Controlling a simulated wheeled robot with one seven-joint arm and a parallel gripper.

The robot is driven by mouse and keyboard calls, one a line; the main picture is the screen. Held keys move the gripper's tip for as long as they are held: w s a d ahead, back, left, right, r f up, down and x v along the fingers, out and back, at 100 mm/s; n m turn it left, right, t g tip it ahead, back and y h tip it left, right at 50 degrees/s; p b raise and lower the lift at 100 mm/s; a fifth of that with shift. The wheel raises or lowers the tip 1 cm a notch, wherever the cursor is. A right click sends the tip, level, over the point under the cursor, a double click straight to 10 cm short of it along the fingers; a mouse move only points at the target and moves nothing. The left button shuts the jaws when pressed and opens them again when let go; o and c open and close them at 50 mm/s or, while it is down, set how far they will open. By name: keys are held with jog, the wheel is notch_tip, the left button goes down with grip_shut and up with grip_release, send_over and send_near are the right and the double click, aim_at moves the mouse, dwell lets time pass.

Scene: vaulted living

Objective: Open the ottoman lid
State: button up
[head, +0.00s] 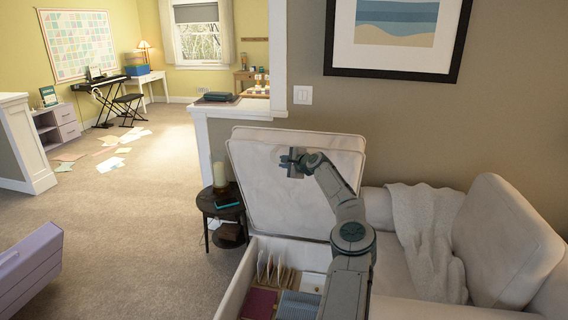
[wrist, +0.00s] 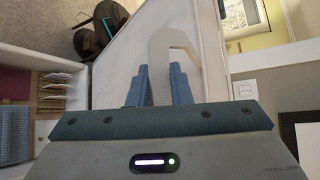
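The ottoman lid (head: 320,143) is a pale cushioned panel. It stands raised, close to upright, at the far side of the open ottoman box (head: 237,287). In the wrist view the lid (wrist: 125,65) fills the space beyond my gripper (wrist: 160,88). The two blue-grey fingers are apart. A pale, bent strip (wrist: 165,55) shows between and beyond them. I cannot tell whether they grip it or whether they touch the lid.
Inside the box are upright envelopes, a dark red item (head: 259,303) and a blue ribbed item (head: 298,305). A small dark round table (head: 222,204) stands left of the lid. A sofa with a throw (head: 430,235) is on the right. Carpet at left is mostly clear, with papers farther back.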

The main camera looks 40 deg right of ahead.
jog(key=shift+o, duration=0.8)
jog(key=shift+s, duration=0.1)
jog(key=shift+s+r, duration=0.1)
jog(key=shift+s, duration=0.15)
jog(key=b+v, duration=0.4)
jog(key=v, duration=0.9)
jog(key=shift+d+r, duration=0.1)
